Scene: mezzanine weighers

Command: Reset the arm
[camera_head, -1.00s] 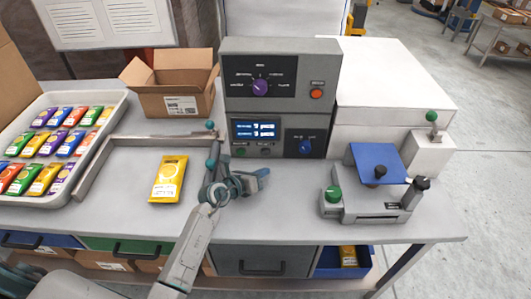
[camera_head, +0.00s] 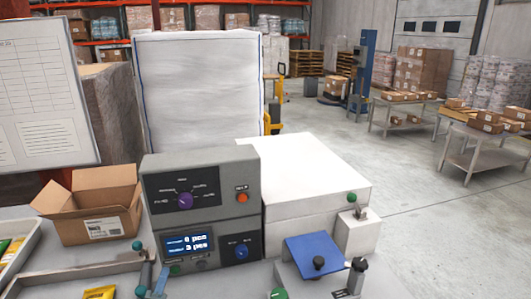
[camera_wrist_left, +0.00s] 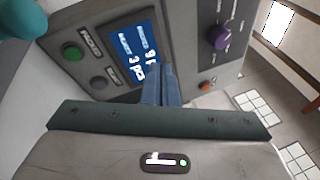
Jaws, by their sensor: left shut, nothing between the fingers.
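My left gripper (camera_head: 160,281) shows only in small part at the bottom edge of the head view, in front of the grey weighing console (camera_head: 201,205). In the left wrist view its two blue-grey fingers (camera_wrist_left: 162,85) are together with nothing held, pointing toward the console's lit blue display (camera_wrist_left: 135,55). I cannot tell from these views whether they touch the console. Most of my left arm is out of the head view. My right gripper is not in view.
An open cardboard box (camera_head: 92,208) stands left of the console. A white cabinet (camera_head: 312,185) and a device with a blue plate (camera_head: 313,248) stand to its right. A yellow packet (camera_head: 99,292) is cut off at the bottom. Open floor lies to the right.

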